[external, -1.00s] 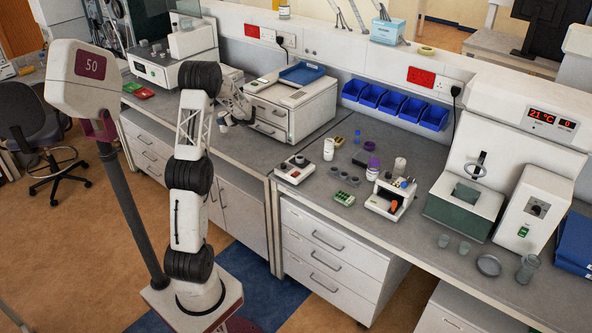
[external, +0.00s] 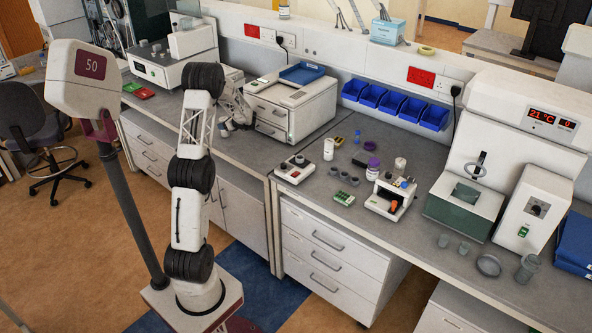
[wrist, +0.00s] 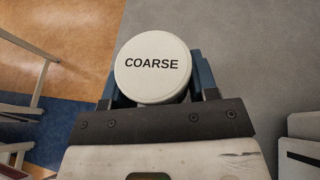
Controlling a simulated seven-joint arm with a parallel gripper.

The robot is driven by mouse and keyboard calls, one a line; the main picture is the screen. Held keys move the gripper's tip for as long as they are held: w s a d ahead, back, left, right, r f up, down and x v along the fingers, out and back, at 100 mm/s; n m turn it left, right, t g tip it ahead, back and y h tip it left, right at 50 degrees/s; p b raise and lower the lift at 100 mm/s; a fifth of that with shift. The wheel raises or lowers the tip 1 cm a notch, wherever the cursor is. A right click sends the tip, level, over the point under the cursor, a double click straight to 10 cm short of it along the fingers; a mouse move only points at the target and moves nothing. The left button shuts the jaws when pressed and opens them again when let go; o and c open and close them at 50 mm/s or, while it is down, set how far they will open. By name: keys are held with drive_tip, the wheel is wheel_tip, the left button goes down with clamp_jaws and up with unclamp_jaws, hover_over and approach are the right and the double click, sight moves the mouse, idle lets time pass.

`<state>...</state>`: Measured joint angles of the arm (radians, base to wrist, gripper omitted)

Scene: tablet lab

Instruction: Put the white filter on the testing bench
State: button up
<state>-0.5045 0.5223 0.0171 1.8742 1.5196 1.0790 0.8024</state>
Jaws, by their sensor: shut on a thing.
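A round white filter (wrist: 152,80) with the word COARSE on its top shows in the wrist view. My gripper (wrist: 152,92) is shut on it, with a blue-grey finger at each side. In the external view my gripper (external: 232,123) is over the front part of the left grey bench (external: 196,128), in front of the drawered white machine. The filter is too small there to make out clearly. No label shows which surface is the testing bench.
The drawered white machine (external: 290,108) stands behind and right of my gripper. Bare grey benchtop lies around my gripper.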

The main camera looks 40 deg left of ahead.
drive_tip(key=shift+f, duration=0.15)
drive_tip(key=o, duration=1)
drive_tip(key=shift+c, duration=0.2)
drive_tip(key=v, duration=0.7)
drive_tip(key=shift+d, duration=0.2)
drive_tip(key=shift+w, duration=0.1)
drive_tip(key=shift+r, duration=0.25)
